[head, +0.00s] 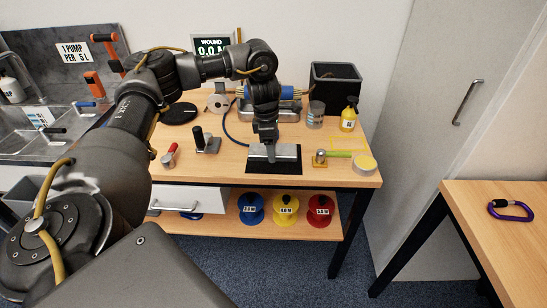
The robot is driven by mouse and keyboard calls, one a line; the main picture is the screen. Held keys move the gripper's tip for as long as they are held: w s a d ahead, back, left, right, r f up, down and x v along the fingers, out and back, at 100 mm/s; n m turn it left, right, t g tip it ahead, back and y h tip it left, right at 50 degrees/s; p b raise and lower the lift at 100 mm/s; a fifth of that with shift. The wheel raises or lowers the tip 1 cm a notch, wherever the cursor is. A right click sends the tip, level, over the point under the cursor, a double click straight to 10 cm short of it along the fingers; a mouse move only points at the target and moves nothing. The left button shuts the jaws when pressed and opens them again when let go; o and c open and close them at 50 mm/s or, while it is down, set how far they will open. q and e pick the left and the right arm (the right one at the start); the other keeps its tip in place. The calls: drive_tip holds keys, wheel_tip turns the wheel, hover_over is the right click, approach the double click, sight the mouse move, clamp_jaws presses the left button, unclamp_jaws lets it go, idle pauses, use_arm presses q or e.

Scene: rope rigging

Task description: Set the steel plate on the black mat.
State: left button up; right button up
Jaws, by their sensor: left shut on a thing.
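The steel plate (287,153) is a flat grey piece at the black mat (275,168) near the front of the wooden bench. The plate lies over the rear part of the mat; whether it rests flat or hovers slightly I cannot tell. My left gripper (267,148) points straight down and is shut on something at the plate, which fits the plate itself. Its fingertips are small and partly hidden by the wrist. My right gripper is not in view.
Spools (285,208) sit on the shelf below. A purple carabiner (510,210) lies on the right table.

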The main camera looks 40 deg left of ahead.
sight(275, 164)
use_arm(q)
drive_tip(key=shift+w+a+f, duration=0.25)
drive_tip(key=shift+w+f, duration=0.2)
drive_tip(key=shift+f, duration=0.15)
drive_tip(key=shift+w+a+f, duration=0.25)
drive_tip(key=shift+w+f, duration=0.2)
drive_tip(key=shift+f, duration=0.15)
drive_tip(key=shift+w+a+f, duration=0.2)
drive_tip(key=shift+w+f, duration=0.1)
drive_tip(key=shift+w, duration=0.05)
drive_tip(key=shift+w+a+f+b, duration=0.15)
drive_tip(key=shift+f+b, duration=0.35)
drive_tip(key=shift+f, duration=1.3)
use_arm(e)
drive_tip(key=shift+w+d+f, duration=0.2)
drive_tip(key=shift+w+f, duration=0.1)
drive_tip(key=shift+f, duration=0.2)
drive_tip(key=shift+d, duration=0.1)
use_arm(q)
drive_tip(key=o, duration=1.9)
drive_tip(key=shift+f, duration=0.1)
drive_tip(key=shift+c, duration=0.2)
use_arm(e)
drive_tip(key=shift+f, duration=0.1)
